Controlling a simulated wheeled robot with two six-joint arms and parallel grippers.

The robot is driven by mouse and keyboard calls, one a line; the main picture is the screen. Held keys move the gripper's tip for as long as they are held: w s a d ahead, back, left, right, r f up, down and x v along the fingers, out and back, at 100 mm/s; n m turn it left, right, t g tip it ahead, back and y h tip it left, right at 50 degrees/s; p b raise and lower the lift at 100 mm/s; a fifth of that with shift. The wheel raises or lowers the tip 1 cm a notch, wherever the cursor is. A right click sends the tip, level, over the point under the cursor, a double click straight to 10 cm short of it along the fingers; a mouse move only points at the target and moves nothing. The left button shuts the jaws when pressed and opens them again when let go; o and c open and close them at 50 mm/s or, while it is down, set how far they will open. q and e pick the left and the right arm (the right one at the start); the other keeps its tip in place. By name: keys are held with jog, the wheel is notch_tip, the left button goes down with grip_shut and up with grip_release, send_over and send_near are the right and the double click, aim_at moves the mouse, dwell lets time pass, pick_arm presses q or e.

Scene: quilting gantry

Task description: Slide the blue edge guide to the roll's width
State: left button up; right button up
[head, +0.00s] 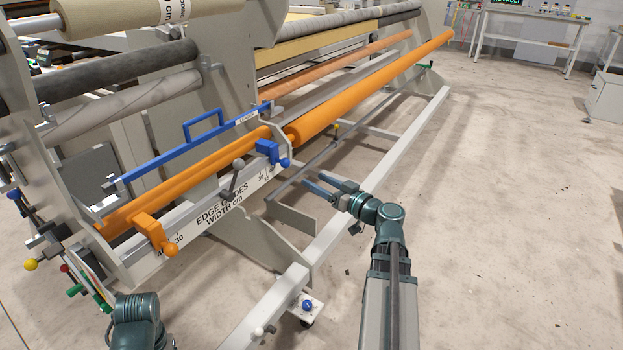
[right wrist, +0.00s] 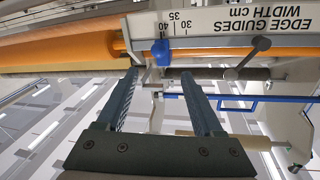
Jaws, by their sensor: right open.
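The blue edge guide (head: 268,151), with a round blue knob, sits at the right end of the rail marked EDGE GUIDES WIDTH cm (head: 222,205). In the right wrist view the blue guide (right wrist: 160,50) appears upside down near the 40 mark. An orange edge guide (head: 150,227) is at the rail's left end. An orange roll (head: 190,172) lies behind the rail. My right gripper (head: 313,181) is open and empty, apart from the blue knob, to its right and lower in the head view. In the wrist view its fingers (right wrist: 160,80) point toward the knob. My left gripper is out of view.
A grey-knobbed lever (head: 237,176) stands on the rail between the guides. A blue bar with a handle (head: 203,124) runs above. A long orange roller (head: 375,82) extends to the far right. The frame's pale lower beam (head: 335,228) passes near my right gripper. Open floor lies right.

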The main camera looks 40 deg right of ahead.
jog(key=n+g+y, duration=0.3)
jog(key=n+y, duration=0.4)
jog(key=n, duration=0.2)
send_near(285, 163)
jog(key=x, duration=0.7)
jog(key=d+x, duration=0.1)
jog(key=x, duration=0.2)
jog(key=shift+w+a+f, duration=0.15)
jog(key=shift+w+f, duration=0.25)
jog(key=shift+w, duration=0.15)
jog(key=shift+c, duration=0.2)
grip_shut()
dwell(0.6)
